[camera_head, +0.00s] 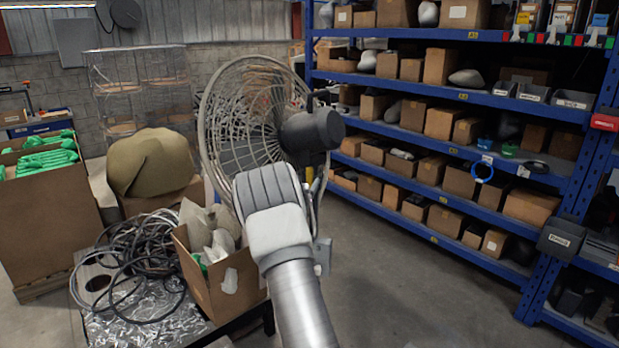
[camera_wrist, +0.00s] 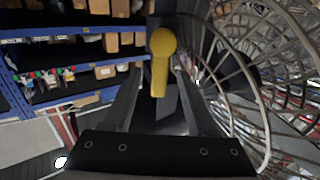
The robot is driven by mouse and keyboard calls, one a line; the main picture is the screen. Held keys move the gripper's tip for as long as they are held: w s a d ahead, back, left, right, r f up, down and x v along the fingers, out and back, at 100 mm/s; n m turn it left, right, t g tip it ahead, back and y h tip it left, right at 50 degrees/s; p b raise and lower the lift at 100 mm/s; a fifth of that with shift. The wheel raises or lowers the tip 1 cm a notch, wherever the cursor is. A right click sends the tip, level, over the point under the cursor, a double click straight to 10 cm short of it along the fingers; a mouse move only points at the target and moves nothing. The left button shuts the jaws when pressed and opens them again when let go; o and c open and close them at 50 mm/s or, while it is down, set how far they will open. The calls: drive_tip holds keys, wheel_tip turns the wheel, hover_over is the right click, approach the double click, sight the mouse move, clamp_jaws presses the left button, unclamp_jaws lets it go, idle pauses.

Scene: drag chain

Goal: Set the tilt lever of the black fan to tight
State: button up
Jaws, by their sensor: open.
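The fan has a round wire cage (camera_head: 240,110) and a black motor housing (camera_head: 312,131); it stands in the middle of the head view, partly behind my arm. In the wrist view, the fan cage (camera_wrist: 262,75) fills the right side. The yellow tilt lever (camera_wrist: 161,72), with a round knob at its upper end, shows between the two fingers of my gripper (camera_wrist: 158,76). The fingers are open, with a visible gap on each side of the lever. I cannot tell how deep the lever sits between them. In the head view my arm hides the gripper.
Blue shelving (camera_head: 460,95) with cardboard boxes runs along the right. On the left, a table holds coiled black cables (camera_head: 135,262) and an open carton (camera_head: 215,290) close to my arm. Clear grey floor (camera_head: 400,290) lies between the fan and the shelves.

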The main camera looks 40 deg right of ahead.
sight(309, 180)
drive_tip(key=shift+x, duration=1.75)
clamp_jaws()
